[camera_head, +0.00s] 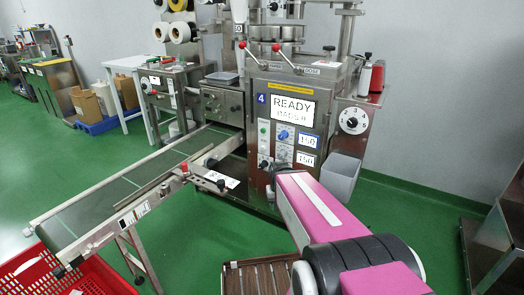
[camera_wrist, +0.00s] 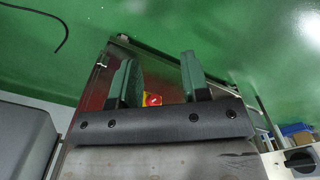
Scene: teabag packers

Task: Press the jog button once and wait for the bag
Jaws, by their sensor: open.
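I cannot tell which control is the jog button. The display (camera_head: 293,107) reads READY, with a second line about bags whose number is unclear. My pink arm reaches to the lower front panel, and its end hides part of it. In the wrist view my gripper (camera_wrist: 160,80) is open and empty. A red button on yellow (camera_wrist: 152,99) shows between the fingers. No bag is visible.
A conveyor (camera_head: 130,185) runs from the machine to the lower left, above a red crate (camera_head: 30,270). A grey bin (camera_head: 341,176) hangs right of the panel, below a white dial (camera_head: 353,120). Green floor is open at right.

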